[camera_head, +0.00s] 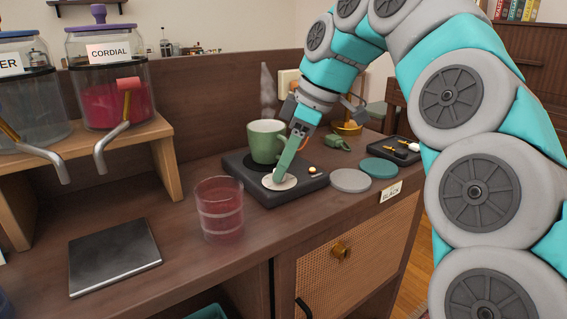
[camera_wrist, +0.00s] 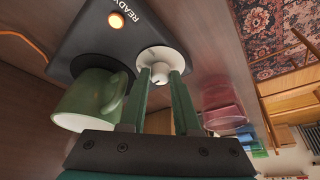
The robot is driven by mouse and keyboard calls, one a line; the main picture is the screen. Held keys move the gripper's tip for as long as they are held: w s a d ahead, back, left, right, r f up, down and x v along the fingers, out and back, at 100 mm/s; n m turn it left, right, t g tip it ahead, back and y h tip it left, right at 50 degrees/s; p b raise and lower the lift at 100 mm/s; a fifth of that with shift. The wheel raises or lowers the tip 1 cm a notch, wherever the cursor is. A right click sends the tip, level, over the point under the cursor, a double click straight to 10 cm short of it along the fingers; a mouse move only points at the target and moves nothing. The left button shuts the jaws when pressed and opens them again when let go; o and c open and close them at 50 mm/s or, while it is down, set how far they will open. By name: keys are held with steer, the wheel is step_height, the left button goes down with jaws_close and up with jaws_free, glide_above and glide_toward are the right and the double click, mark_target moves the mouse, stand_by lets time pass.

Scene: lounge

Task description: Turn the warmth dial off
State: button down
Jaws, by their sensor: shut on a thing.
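The warmth dial (camera_head: 285,184) is a pale round disc on the front of the black mug warmer (camera_head: 262,200). In the wrist view the white dial (camera_wrist: 160,58) has a raised knob with a dark mark, seen at the tips of my green fingers. My gripper (camera_head: 279,178) reaches down onto the dial, and its fingers (camera_wrist: 160,76) are closed on the knob. A green mug (camera_head: 266,141) stands upright on the warmer with steam above it. An orange lamp (camera_wrist: 37,22) by the word READY glows.
A red glass (camera_head: 219,208) stands left of the warmer. A grey coaster (camera_head: 350,181) and a teal coaster (camera_head: 378,168) lie to its right. A dark tablet-like slab (camera_head: 114,257) lies at front left. A cordial jar (camera_head: 108,85) with a tap stands on a wooden stand.

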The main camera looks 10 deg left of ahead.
stand_by(0.3)
steer(key=c, duration=0.6)
jaws_free()
